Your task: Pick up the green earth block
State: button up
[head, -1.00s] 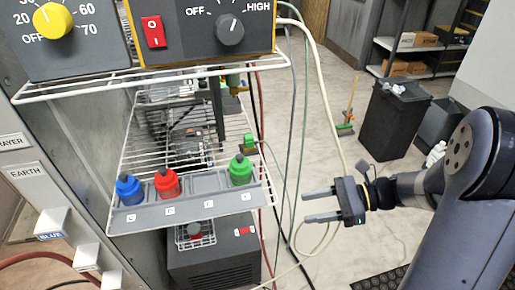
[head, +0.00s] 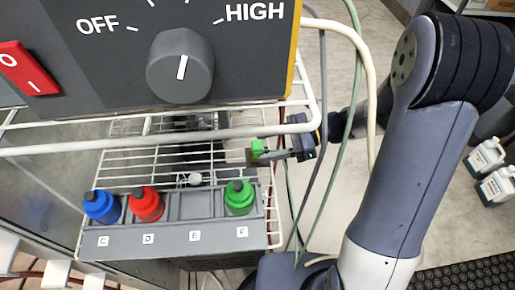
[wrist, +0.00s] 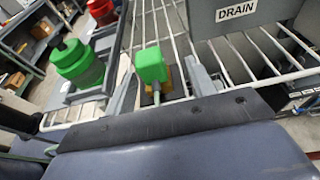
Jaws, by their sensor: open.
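The green earth block (head: 257,149) is a small bright green piece at the right edge of the wire shelf, behind the bottle rack. In the wrist view it (wrist: 151,65) stands upright near the centre, with a green cable below it. My gripper (head: 268,155) is open and reaches in from the right, its fingers at the block. I cannot tell whether they touch it. The lower part of the block is partly hidden.
A grey rack (head: 160,240) in front holds blue (head: 101,207), red (head: 146,205) and green (head: 239,198) bottles; slot E is empty. A control box (head: 110,70) stands on the shelf above. Cables (head: 351,110) hang between the shelf and my arm. Two white jugs (head: 485,155) stand at right.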

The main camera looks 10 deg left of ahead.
aim_at(251, 154)
jog(key=a, duration=0.1)
jog(key=s+a, duration=0.1)
jog(key=a, duration=0.1)
jog(key=shift+s+a+f+p, duration=0.2)
jog(key=shift+s+f+p, duration=0.1)
jog(key=shift+s, duration=0.05)
jog(key=shift+s+a+f, duration=0.1)
jog(key=shift+a+f, duration=0.1)
jog(key=shift+a, duration=0.35)
jog(key=shift+c, duration=0.2)
jog(key=c, duration=0.9)
